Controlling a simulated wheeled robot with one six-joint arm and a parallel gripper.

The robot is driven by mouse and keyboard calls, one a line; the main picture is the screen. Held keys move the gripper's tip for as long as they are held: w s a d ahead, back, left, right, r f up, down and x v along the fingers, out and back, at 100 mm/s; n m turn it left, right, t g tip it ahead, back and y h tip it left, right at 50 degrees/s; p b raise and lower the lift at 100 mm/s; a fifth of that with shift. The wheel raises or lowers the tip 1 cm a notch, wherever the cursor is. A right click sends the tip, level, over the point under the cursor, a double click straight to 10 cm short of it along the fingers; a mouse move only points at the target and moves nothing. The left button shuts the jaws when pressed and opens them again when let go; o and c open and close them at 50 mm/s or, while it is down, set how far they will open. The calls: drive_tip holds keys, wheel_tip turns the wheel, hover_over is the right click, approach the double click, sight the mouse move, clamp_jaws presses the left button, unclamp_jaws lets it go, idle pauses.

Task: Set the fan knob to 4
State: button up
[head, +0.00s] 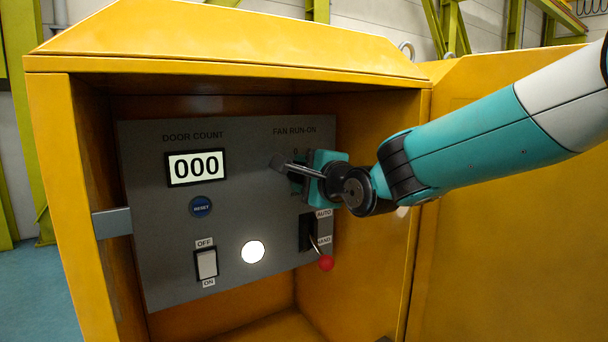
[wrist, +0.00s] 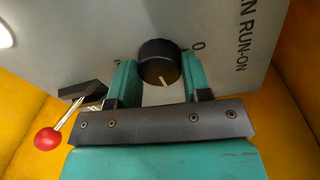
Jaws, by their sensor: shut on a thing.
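The fan knob (wrist: 160,62) is black and round with a white pointer line. In the wrist view it sits between the two teal fingers of my gripper (wrist: 157,76), which is shut on it. The pointer line faces the bottom of the wrist view, toward the panel's right side. A 0 shows at the knob's upper right in that view; another digit by the left finger is partly hidden and unclear. In the head view my gripper (head: 304,172) is at the panel under the FAN RUN-ON label, and it hides most of the knob and its scale.
The grey panel (head: 225,225) sits inside a yellow cabinet (head: 60,200). A red-tipped AUTO/HAND lever (head: 326,263) is close below my gripper.

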drive_tip(key=o, duration=0.9)
drive_tip(key=b+v, duration=0.4)
drive_tip(key=v, duration=1.3)
drive_tip(key=shift+s+d+f, duration=0.15)
drive_tip(key=shift+s, duration=0.05)
